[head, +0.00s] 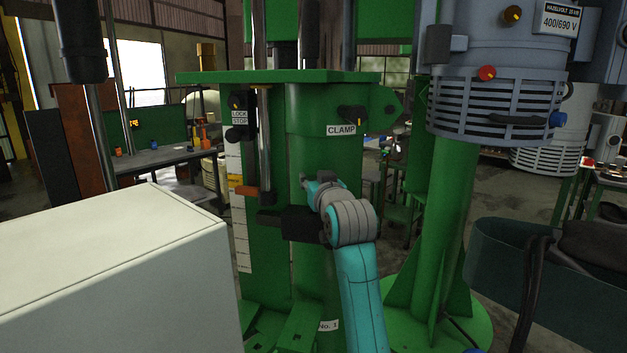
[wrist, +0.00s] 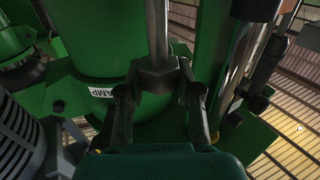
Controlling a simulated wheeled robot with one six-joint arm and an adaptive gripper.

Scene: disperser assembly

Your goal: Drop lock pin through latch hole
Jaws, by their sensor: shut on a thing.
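My gripper (head: 263,216) reaches left in front of the green machine column (head: 310,150), just below the lower end of an upright steel rod (head: 264,140). In the wrist view my gripper (wrist: 160,76) has its two fingers on either side of a dark block (wrist: 158,76) at the end of a steel rod (wrist: 157,30). The jaws are shut on this block. I cannot tell whether the block and rod are the lock pin. The latch hole cannot be made out. A LOCK STOP label (head: 239,117) sits beside the rod's top.
An orange pointer (head: 247,191) lies by a white scale (head: 238,220), left of the rod. A CLAMP label (head: 341,130) and knob are on the column. A pale box (head: 110,270) fills the lower left. A grey motor housing (head: 495,100) stands at the upper right.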

